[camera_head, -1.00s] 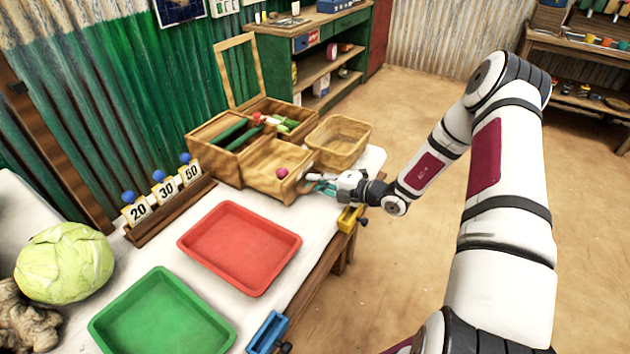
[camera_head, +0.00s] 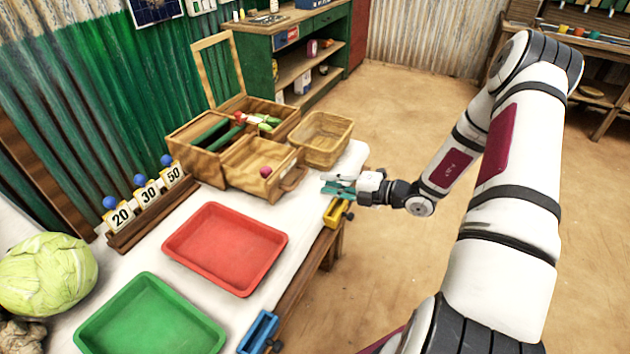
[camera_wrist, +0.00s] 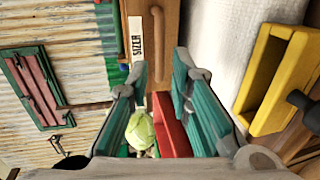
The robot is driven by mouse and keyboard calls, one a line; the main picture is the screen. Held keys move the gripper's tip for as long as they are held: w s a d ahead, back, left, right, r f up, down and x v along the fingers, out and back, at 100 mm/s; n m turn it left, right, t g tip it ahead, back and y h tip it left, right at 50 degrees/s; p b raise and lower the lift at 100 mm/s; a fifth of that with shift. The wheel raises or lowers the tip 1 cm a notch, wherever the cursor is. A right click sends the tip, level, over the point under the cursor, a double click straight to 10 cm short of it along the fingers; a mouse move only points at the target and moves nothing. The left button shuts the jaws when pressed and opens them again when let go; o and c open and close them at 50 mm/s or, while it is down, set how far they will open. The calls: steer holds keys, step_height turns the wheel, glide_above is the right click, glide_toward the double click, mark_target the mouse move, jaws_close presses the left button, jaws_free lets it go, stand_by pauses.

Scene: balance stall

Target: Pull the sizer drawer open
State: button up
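The wooden sizer drawer (camera_head: 238,175) stands out from the front of the wooden box (camera_head: 193,150). A round pink-red item (camera_head: 265,171) lies in it. The drawer's handle (camera_head: 293,178) is on its front. In the wrist view the handle (camera_wrist: 157,45) and the white SIZER label (camera_wrist: 136,38) show ahead, beyond the fingertips. My gripper (camera_head: 326,186) is to the right of the handle, apart from it. Its teal fingers are open and empty, as the wrist view (camera_wrist: 160,68) also shows.
A wicker basket (camera_head: 345,133) stands beside the box. A red tray (camera_head: 190,248) and a green tray (camera_head: 92,335) lie on the white table. A yellow bin (camera_head: 336,212) and a blue bin (camera_head: 258,331) are at the table's edge. The floor to the right is clear.

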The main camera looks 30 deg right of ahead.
steer(key=shift+v, duration=1.1)
steer(key=s+a+r+n+g+p, duration=0.2)
steer(key=s+a+r+n+g, duration=0.35)
steer(key=a+r+n, duration=0.4)
steer(key=s+a+r+n+g+p, duration=0.1)
steer(key=s+a+r+n+g, duration=0.5)
steer(key=r+n, duration=0.7)
steer(key=s+r+n+t+h+p, duration=0.1)
steer(key=s+r+n+h, duration=0.3)
steer(key=s+n, duration=0.6)
steer(key=s+r+n+t+h+p, duration=0.2)
steer(key=s+r+n+h, duration=0.3)
steer(key=n, duration=0.9)
steer(key=s+r, duration=0.3)
steer(key=s, duration=0.2)
